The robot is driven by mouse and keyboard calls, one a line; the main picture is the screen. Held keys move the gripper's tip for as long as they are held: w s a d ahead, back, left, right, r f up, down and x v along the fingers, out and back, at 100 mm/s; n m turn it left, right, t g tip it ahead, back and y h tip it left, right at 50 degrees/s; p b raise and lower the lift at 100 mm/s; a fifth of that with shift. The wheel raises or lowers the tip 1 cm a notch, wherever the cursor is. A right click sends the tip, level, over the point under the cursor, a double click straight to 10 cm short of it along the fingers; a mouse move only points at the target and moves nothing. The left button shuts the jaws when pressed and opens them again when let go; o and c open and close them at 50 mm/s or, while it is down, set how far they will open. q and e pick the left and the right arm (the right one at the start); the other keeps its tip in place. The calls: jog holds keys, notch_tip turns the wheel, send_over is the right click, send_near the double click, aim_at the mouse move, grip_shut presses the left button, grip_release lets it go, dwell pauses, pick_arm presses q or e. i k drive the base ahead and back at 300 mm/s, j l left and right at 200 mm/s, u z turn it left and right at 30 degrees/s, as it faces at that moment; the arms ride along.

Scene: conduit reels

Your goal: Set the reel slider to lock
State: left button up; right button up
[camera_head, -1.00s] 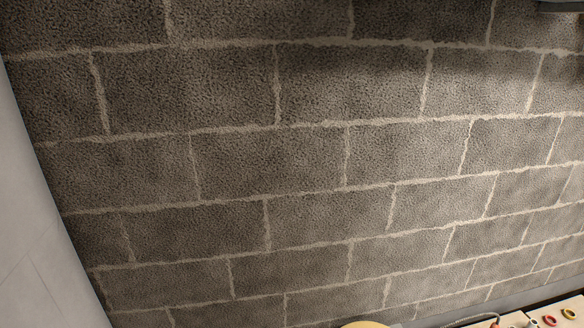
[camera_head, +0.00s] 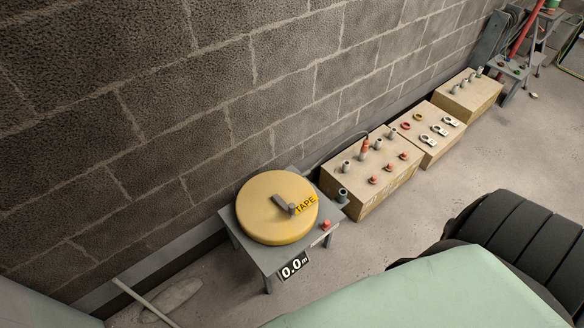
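A round yellow reel (camera_head: 262,226) lies flat on a small grey stand (camera_head: 262,262) by the wall. It has a grey crank handle (camera_head: 284,205) on top and a "TAPE" label (camera_head: 306,205). A red knob (camera_head: 326,225) sits on the stand's right side; I cannot tell whether it is the slider, and I see no lock marking. A display reading "0.0 m" (camera_head: 294,267) is on the stand's front edge. Neither of my grippers is in view.
Right of the stand is a tan box (camera_head: 358,200) with grey and red fittings. Beyond it are a second box (camera_head: 421,151) with rings and clips and a third (camera_head: 478,96) with grey fittings. A block wall (camera_head: 150,120) runs behind. A pale bar (camera_head: 143,302) lies lower left.

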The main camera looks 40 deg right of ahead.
aim_at(327, 225)
jog(key=z, duration=0.85)
